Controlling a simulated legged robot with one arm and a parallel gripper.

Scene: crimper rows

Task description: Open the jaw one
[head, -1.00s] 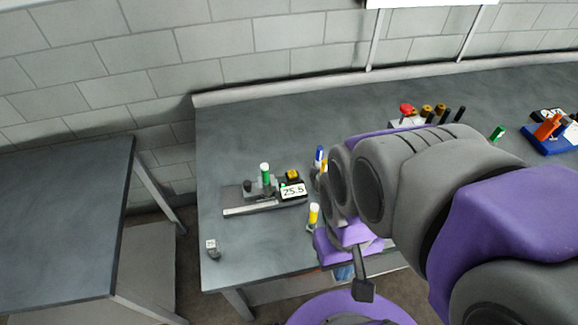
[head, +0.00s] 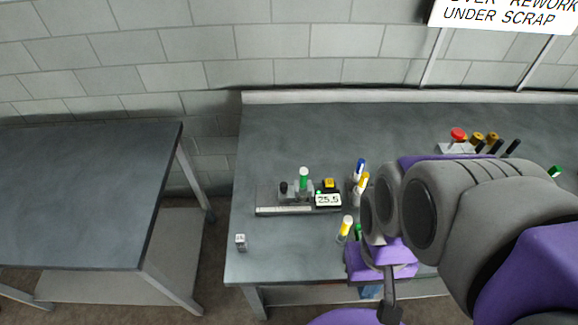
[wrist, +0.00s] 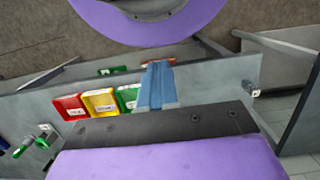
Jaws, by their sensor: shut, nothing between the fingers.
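A grey measuring fixture (head: 268,211) lies on the bench at its left part in the head view. It carries a green-topped post (head: 303,180), a dark knob (head: 284,187), a yellow-topped block (head: 329,185) and a display (head: 328,200) reading 25.5. I cannot tell from here how its jaw stands. My gripper shows in the wrist view as two blue-grey fingers (wrist: 158,82) closed together with nothing between them. In the head view my arm is right of the fixture, apart from it, and hides the bench behind it.
Blue and yellow markers (head: 360,170) stand right of the fixture; a yellow-white one (head: 345,228) is nearer the front. Red (wrist: 70,106), yellow (wrist: 100,102) and green (wrist: 128,97) bins show in the wrist view. A second table (head: 85,195) stands left across a gap.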

